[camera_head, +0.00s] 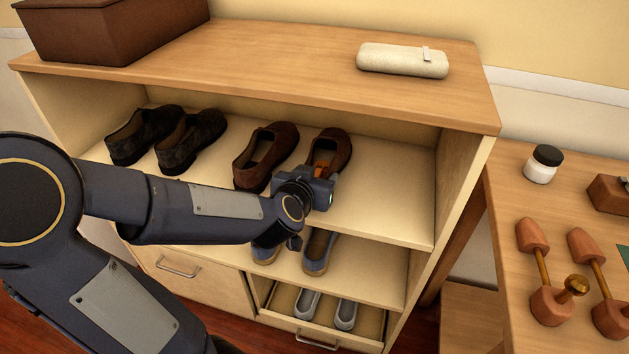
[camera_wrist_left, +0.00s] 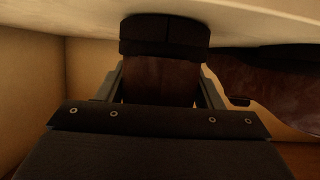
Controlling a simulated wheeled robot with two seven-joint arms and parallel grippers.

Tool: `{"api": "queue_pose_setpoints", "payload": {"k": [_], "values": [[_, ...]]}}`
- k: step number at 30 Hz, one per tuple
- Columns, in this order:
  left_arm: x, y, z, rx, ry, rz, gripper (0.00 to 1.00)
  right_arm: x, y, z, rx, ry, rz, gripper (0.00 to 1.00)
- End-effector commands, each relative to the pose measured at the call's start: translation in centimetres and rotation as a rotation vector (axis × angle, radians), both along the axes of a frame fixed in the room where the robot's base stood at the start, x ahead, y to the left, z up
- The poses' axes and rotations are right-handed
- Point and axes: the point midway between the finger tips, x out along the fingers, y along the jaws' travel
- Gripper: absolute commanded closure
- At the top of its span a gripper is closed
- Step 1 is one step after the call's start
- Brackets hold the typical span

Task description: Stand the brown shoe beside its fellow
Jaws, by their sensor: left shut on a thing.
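The brown shoe (camera_head: 338,143) is on the upper shelf level of the cabinet, sole down, with its toe towards the back. Its fellow (camera_head: 266,155), another brown shoe, stands to its left with a small gap. My left gripper (camera_head: 321,174) is shut on the heel end of the brown shoe from the front. In the left wrist view the shoe's heel (camera_wrist_left: 162,82) sits between the fingers, its dark sole close to the pale shelf surface; I cannot tell whether it touches. The fellow (camera_wrist_left: 262,85) shows at the right there. My right gripper is not in view.
A dark pair of shoes (camera_head: 190,127) stands farther left on the shelf (camera_head: 385,205). The shelf is clear right of the held shoe, up to the side wall. Blue shoes (camera_head: 319,252) stand below, partly behind my arm. A glasses case (camera_head: 403,61) lies on top.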

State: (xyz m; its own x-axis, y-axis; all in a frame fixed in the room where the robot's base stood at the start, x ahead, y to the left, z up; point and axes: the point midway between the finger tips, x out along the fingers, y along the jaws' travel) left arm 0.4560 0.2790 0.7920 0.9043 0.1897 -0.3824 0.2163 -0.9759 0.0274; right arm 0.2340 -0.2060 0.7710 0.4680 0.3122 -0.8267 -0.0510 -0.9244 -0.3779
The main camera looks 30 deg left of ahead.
Motion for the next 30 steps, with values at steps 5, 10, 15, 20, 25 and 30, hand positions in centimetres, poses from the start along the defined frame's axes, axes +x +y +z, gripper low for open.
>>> {"api": "queue_pose_setpoints", "payload": {"k": [5,10,15,20,25,30], "values": [[0.0,0.0,0.0,0.001,-0.003,0.0,0.74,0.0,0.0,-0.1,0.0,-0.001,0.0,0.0],[0.0,0.0,-0.3,0.0,0.0,0.0,0.31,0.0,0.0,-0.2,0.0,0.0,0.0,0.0],[0.0,0.0,-0.3,0.0,0.0,0.0,0.18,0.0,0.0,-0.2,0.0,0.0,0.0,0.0],[0.0,0.0,-0.3,0.0,0.0,0.0,0.18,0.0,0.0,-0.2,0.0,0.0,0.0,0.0],[-0.4,-0.1,0.5,0.0,-0.001,-0.001,0.18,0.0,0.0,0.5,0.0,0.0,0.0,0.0],[-3.2,-0.7,2.0,0.001,-0.001,-0.001,0.18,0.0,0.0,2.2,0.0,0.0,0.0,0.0]]}}
